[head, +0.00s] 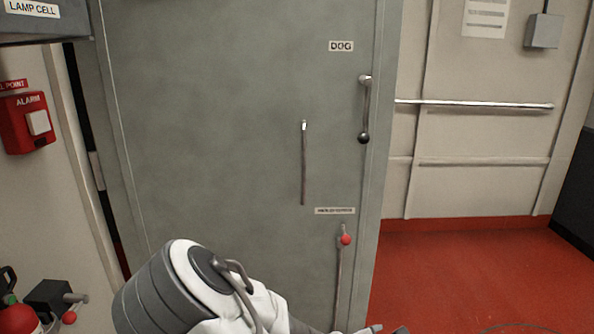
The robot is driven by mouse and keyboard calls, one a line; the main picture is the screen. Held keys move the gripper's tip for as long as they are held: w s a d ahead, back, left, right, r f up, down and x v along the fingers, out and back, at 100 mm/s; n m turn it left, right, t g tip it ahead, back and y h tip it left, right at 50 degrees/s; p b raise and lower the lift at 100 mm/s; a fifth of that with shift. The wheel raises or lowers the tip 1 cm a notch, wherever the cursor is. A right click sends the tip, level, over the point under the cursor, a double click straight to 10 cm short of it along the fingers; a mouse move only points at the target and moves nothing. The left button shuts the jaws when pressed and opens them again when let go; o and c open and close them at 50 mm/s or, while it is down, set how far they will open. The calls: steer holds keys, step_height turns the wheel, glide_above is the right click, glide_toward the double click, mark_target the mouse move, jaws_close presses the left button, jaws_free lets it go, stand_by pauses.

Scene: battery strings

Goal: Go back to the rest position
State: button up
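My arm (190,290) shows at the bottom of the head view, in white and dark grey, in front of a grey steel door (220,130). Small light and dark tips (385,329) at the bottom edge, right of the arm, look like the end of my gripper. Most of it is cut off by the frame, so its opening and anything in it are hidden.
The door has a DOG lever (364,110) with a black knob, a vertical bar handle (304,165) and a red-knobbed lever (343,270). A red alarm box (27,122) is at left. Red floor (460,270) is clear at right.

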steer(key=s+a+r+m+g+y, duration=0.4)
steer(key=s+a+r+m+y, duration=0.35)
steer(key=r+m, duration=0.45)
steer(key=s+d+r+m+t+h, duration=0.1)
steer(key=s+d+r+m+t, duration=0.1)
steer(key=s+r+m, duration=0.9)
step_height(320, 180, up, 23)
steer(key=s+n+p, duration=0.1)
steer(key=n+p, duration=0.2)
steer(key=p, duration=1.6)
steer(key=shift+s+f, duration=0.15)
steer(key=shift+s, duration=0.2)
